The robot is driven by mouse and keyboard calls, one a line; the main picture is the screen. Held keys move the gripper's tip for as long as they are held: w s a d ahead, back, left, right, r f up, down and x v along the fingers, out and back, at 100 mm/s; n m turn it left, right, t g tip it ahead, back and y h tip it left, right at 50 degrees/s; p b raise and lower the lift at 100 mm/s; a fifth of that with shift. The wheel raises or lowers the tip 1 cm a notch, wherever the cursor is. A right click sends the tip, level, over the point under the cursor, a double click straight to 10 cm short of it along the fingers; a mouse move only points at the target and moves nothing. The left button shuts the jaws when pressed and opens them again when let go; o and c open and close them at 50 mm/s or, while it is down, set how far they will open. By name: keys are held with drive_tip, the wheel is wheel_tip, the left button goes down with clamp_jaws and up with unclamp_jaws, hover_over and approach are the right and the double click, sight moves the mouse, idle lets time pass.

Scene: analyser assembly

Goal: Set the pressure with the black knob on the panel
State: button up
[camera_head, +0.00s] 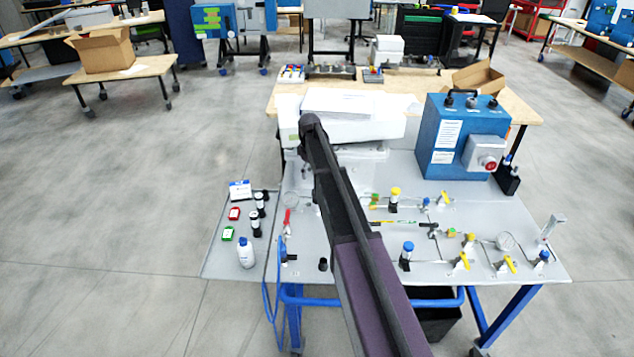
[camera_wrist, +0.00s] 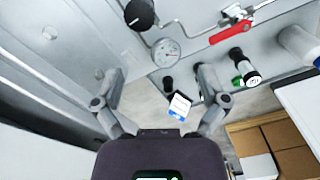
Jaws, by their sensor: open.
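A black knob (camera_wrist: 140,14) shows at the top edge of the wrist view, on the grey panel (camera_wrist: 193,15) beside a round pressure gauge (camera_wrist: 167,52). My gripper (camera_wrist: 159,80) is open, with its two fingers spread apart and nothing between them. The knob is beyond the fingertips, toward the top of the picture, and apart from them. In the head view the panel (camera_head: 345,270) lies on the blue-framed cart, and the gauge (camera_head: 291,199) is left of my arm. My arm hides part of the panel there, and I cannot make out my fingers.
A red valve handle (camera_wrist: 232,32) is right of the gauge. A blue box (camera_head: 450,138) stands at the back right. Several valves and fittings fill the panel's right side.

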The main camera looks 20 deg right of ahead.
drive_tip(key=d+r+n+p, duration=0.1)
drive_tip(key=w+d+r+n+p, duration=0.1)
drive_tip(key=r+n, duration=0.1)
drive_tip(key=shift+d+r, duration=0.1)
drive_tip(key=shift+d, duration=0.3)
wheel_tip(320, 180, down, 14)
drive_tip(key=b, duration=1.3)
drive_tip(key=shift+r+b, duration=0.1)
drive_tip(key=shift+b, duration=0.25)
idle(0.4)
drive_tip(key=c, duration=1.1)
